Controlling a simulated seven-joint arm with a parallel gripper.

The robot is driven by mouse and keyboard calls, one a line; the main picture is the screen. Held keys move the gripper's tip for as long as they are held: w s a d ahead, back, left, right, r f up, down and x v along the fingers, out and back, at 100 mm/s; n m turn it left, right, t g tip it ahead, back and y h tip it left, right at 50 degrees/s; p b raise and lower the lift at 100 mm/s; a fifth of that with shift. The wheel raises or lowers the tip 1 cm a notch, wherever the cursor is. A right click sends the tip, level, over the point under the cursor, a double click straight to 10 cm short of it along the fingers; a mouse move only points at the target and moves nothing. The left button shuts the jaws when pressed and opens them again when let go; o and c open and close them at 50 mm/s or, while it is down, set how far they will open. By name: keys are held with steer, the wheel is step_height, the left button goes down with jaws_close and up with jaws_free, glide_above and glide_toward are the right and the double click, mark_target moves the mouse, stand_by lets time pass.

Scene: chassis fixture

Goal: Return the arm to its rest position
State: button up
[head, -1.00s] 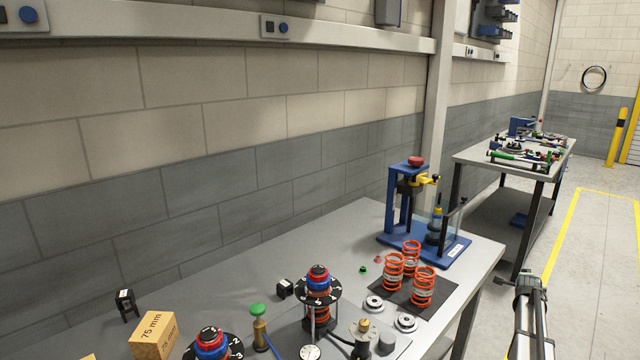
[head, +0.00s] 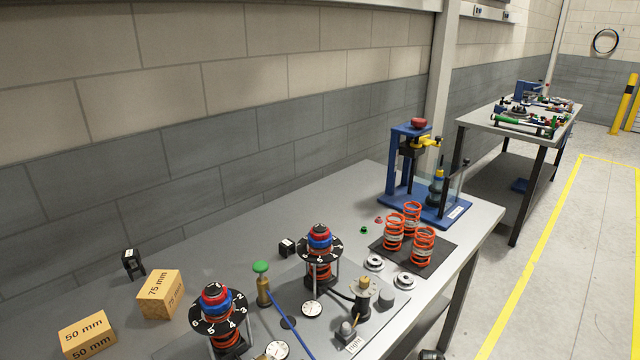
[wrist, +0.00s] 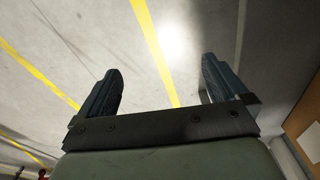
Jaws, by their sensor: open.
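My gripper (wrist: 160,92) shows in the wrist view with its two dark fingers spread wide apart and nothing between them. Bare grey floor with yellow lines lies beyond the fingers. In the head view a small dark part at the bottom edge, right of the table's front, may be the tip of my arm; the gripper itself cannot be made out there.
The grey workbench (head: 340,195) carries two spring units with numbered discs (head: 215,312) (head: 320,250), orange springs (head: 424,248), a blue press (head: 405,165) and wooden blocks (head: 160,294). A second bench (head: 480,122) stands behind. The floor (head: 570,270) on the right is clear.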

steer(key=s+a+f+n+g, duration=0.1)
steer(key=s+a, duration=0.4)
steer(key=s, duration=0.6)
steer(key=s+a+f+n+g, duration=0.1)
steer(key=s+a+n+g, duration=0.2)
steer(key=s, duration=0.8)
steer(key=s+a+f+n+g, duration=0.1)
steer(key=s+a+n+g, duration=0.2)
steer(key=s+a+n, duration=0.3)
steer(key=s+a, duration=0.2)
steer(key=s, duration=0.3)
steer(key=shift+y, duration=0.4)
